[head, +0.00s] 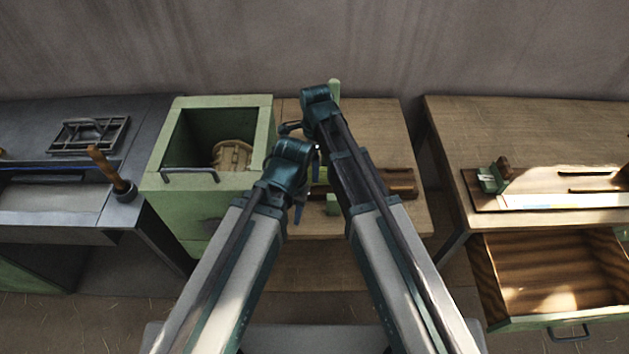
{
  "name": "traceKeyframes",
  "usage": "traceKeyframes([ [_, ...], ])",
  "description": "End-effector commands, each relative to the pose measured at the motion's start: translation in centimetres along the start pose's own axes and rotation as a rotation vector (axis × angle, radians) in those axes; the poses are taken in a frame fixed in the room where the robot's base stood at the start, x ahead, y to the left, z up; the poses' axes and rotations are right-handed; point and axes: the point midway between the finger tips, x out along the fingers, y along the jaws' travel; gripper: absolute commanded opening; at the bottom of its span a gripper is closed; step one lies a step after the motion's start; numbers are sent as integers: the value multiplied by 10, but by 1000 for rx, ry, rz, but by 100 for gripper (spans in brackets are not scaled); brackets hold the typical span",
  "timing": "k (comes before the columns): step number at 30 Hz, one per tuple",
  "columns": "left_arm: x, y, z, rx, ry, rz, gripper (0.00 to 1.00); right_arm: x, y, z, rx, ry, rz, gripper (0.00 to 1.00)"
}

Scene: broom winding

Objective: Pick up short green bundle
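No bundle can be clearly made out. Small green pieces show on the middle wooden table (412,215): a pale green block (333,204) near its front and an upright pale green piece (334,88) at its back. I cannot tell whether either belongs to a green bundle. My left gripper (304,190) is over the left part of this table, its blue finger parts pointing down. My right gripper (291,127) is farther back, mostly hidden by its wrist. The state of both grippers is unclear. My arms cover much of the table.
A green box (165,180) with a round wooden piece (232,155) inside stands left of the table. A dark bench (60,215) is farther left. At right, a wooden bench (540,125) carries a board, with an open drawer (550,275) below.

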Motion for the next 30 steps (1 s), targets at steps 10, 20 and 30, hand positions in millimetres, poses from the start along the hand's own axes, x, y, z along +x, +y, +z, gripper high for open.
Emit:
traceKeyframes([
  [10,16,2,-1,0,0,0,44,16,2,1,-1,0,0,100],
  [20,52,5,-3,0,0,0,44,52,4,3,0,0,0,100],
  [30,51,5,-3,0,0,0,44,51,4,3,0,0,0,89],
])
